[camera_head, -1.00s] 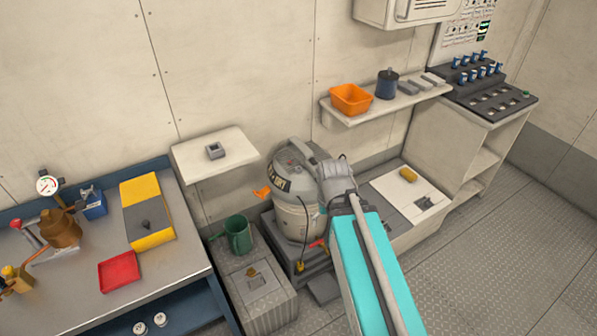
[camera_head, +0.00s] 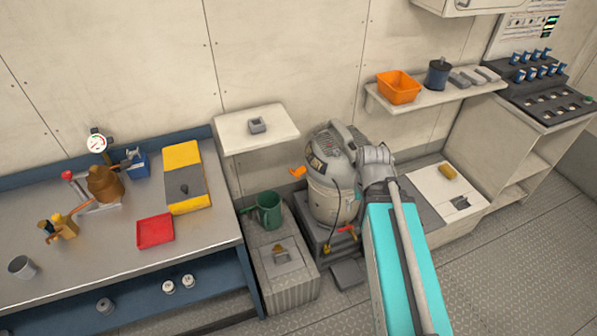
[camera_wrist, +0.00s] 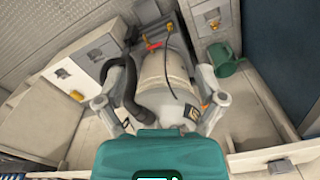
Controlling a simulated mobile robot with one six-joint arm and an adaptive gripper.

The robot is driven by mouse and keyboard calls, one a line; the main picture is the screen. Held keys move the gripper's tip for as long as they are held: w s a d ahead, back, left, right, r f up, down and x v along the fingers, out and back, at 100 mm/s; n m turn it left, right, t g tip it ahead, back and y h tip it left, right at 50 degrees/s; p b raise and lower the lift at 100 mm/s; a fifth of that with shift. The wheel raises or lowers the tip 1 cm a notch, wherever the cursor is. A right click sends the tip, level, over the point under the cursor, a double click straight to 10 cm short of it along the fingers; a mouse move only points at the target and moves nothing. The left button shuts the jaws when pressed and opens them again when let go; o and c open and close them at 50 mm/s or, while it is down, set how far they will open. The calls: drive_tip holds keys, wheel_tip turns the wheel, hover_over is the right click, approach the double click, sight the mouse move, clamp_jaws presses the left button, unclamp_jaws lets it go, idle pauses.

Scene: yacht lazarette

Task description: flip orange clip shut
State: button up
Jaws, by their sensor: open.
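An orange clip (camera_head: 298,171) sticks out from the left side of a pale grey vacuum canister (camera_head: 333,200), near the top of its drum. In the wrist view a small bit of orange (camera_wrist: 206,107) shows beside the right finger, partly hidden by it. My gripper (camera_wrist: 160,100) is open, its two fingers spread on either side of the canister (camera_wrist: 160,72) as seen from above. I cannot tell whether either finger touches it. In the head view my arm hides part of the canister's right side.
A green mug (camera_head: 268,208) stands left of the canister on a grey box (camera_head: 287,285). A white wall shelf (camera_head: 258,132) is above it. A red-handled fitting (camera_head: 347,231) sits low at the canister's front. The workbench (camera_head: 105,235) is at left; open floor (camera_head: 520,270) is at right.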

drive_tip(key=shift+w+a+f, duration=0.15)
drive_tip(key=shift+w+f, duration=0.15)
drive_tip(key=shift+w, duration=0.1)
drive_tip(key=c, duration=0.4)
drive_tip(key=shift+n+t+y, duration=0.3)
drive_tip(key=shift+y, duration=0.2)
drive_tip(key=w+b, duration=0.1)
drive_tip(key=w+a+f+b, duration=0.1)
drive_tip(key=w+f+b, duration=0.1)
drive_tip(key=shift+w+a+f, duration=0.1)
drive_tip(key=shift+w+a, duration=0.1)
drive_tip(key=shift+a, duration=0.05)
clamp_jaws()
drive_tip(key=w+a+f+t+y+b, duration=0.2)
drive_tip(key=w+b, duration=0.3)
drive_tip(key=w, duration=0.4)
drive_tip(key=w+a+f+n+t+y+b, duration=0.1)
drive_tip(key=w+a+f+b, duration=0.3)
drive_tip(key=w, duration=0.5)
drive_tip(key=w+a+f+t+y+b, duration=0.3)
drive_tip(key=w+a+b, duration=0.1)
drive_tip(key=w+b, duration=0.3)
drive_tip(key=shift+w+a+y, duration=0.15)
drive_tip(key=shift+w+y, duration=0.25)
drive_tip(key=shift+w, duration=0.9)
